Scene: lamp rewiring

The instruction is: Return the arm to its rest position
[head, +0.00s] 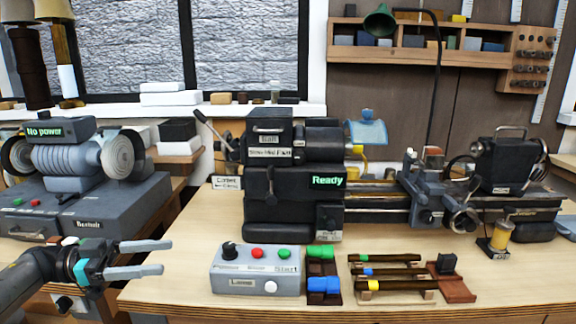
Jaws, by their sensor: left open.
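My left arm comes in at the lower left, and its gripper (160,257) is open and empty. Its two grey fingers point right, with a gap between them. The gripper is in front of the bench grinder and left of the grey control box (257,270), apart from both. My right gripper does not show in the head view.
A lathe (292,190) reading "Ready" stands on the wooden bench (190,230). A bench grinder (68,165) reading "No power" is at left. Green and blue blocks (322,268) and rods on a rack (392,272) lie right of the control box.

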